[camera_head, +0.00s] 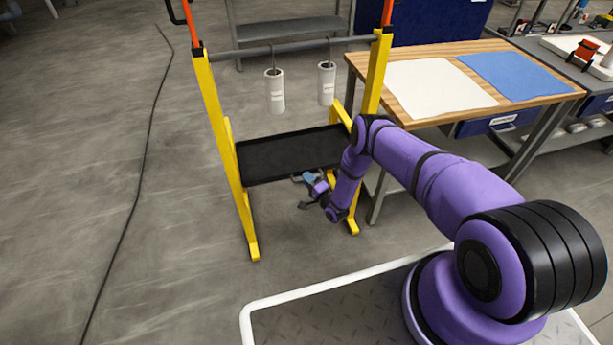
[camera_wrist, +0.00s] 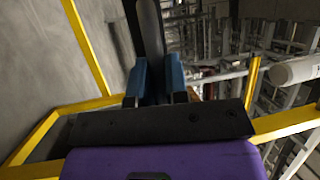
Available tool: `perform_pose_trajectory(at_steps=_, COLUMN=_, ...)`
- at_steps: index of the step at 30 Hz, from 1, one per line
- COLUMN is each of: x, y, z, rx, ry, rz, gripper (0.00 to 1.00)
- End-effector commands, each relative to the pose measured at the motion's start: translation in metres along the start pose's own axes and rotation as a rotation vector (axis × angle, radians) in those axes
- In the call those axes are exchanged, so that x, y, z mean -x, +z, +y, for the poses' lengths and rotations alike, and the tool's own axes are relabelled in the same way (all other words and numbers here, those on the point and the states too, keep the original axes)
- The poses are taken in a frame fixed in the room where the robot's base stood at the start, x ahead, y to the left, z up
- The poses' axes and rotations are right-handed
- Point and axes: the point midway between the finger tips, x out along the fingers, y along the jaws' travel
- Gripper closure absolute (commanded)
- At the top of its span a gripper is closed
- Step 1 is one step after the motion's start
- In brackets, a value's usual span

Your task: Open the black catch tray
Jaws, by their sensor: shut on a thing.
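The black catch tray (camera_head: 280,157) hangs between the legs of a yellow frame (camera_head: 219,130), below two white cylinders, and its dark face shows in the head view. My gripper (camera_head: 309,177) is at the tray's near lower edge, right of its middle, where a small light handle (camera_head: 296,179) partly shows. In the wrist view my blue fingers (camera_wrist: 155,80) are close together on a dark strip that runs up from between them. It looks like part of the tray or its handle; the exact contact is hidden.
White cylinders (camera_head: 275,91) and (camera_head: 327,84) hang from the frame's grey crossbar (camera_head: 300,46). A wooden-topped table (camera_head: 470,80) with white and blue sheets stands close on the right. The floor left and in front of the frame is clear, except for a cable (camera_head: 147,150).

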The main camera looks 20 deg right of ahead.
Motion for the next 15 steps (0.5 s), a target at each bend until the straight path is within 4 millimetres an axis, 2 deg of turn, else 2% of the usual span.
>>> perform_pose_trajectory(at_steps=13, x=0.0033, y=0.0022, z=-0.0005, rx=-0.001, ry=0.0, rz=-0.002, gripper=1.0)
perform_pose_trajectory(at_steps=14, x=0.0033, y=0.0022, z=-0.0005, rx=-0.001, ry=0.0, rz=-0.002, gripper=0.83)
perform_pose_trajectory(at_steps=15, x=0.0033, y=0.0021, z=-0.0005, rx=-0.001, ry=0.0, rz=-0.002, gripper=0.74)
